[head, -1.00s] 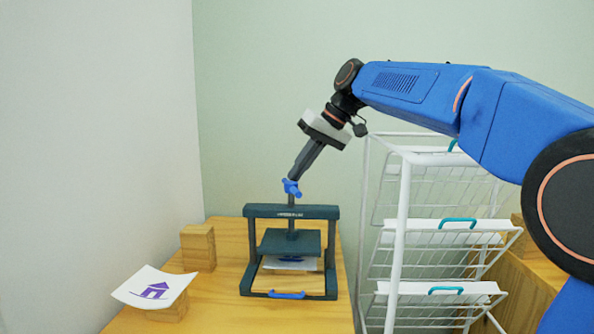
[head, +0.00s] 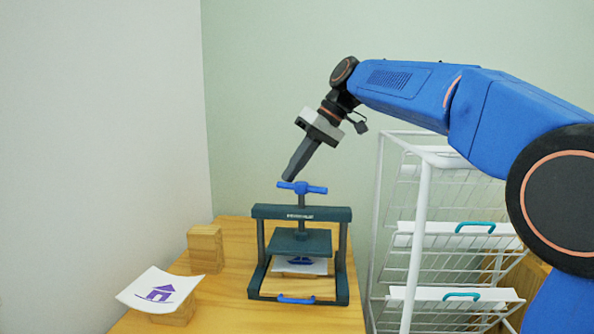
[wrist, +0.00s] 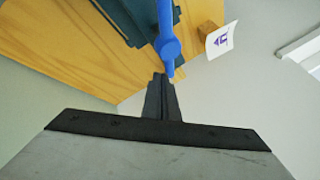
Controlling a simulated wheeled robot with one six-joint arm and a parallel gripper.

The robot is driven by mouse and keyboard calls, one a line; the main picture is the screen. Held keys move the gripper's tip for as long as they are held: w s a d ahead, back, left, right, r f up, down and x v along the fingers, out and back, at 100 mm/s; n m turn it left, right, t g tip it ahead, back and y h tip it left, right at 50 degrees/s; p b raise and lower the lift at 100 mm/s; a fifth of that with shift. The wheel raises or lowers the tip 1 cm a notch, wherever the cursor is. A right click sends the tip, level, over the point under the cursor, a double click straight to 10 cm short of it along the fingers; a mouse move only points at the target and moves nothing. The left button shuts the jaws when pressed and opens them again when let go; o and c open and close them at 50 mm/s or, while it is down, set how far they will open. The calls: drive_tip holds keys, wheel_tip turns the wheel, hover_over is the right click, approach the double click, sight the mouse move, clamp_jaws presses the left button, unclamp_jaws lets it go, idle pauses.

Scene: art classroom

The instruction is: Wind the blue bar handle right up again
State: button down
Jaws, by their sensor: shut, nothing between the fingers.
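The blue bar handle (head: 302,188) sits on top of the screw of a dark green press (head: 301,213) on the wooden table. The bar lies roughly left to right in the head view, and the press plate (head: 300,241) hangs above the bed. My gripper (head: 288,179) is shut and empty, its tip just above and beside the left end of the bar. In the wrist view the blue bar (wrist: 168,45) reaches close to my fingertips (wrist: 160,77). I cannot tell whether they touch. A sheet with a blue print (head: 300,264) lies under the plate.
A wooden block (head: 205,248) stands left of the press. A white card with a purple house (head: 160,290) rests on another block at front left. A white wire rack (head: 421,220) with teal-handled drawers stands close on the right.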

drive_tip(key=shift+s+a, duration=0.25)
drive_tip(key=shift+a, duration=0.1)
idle(1.5)
idle(1.1)
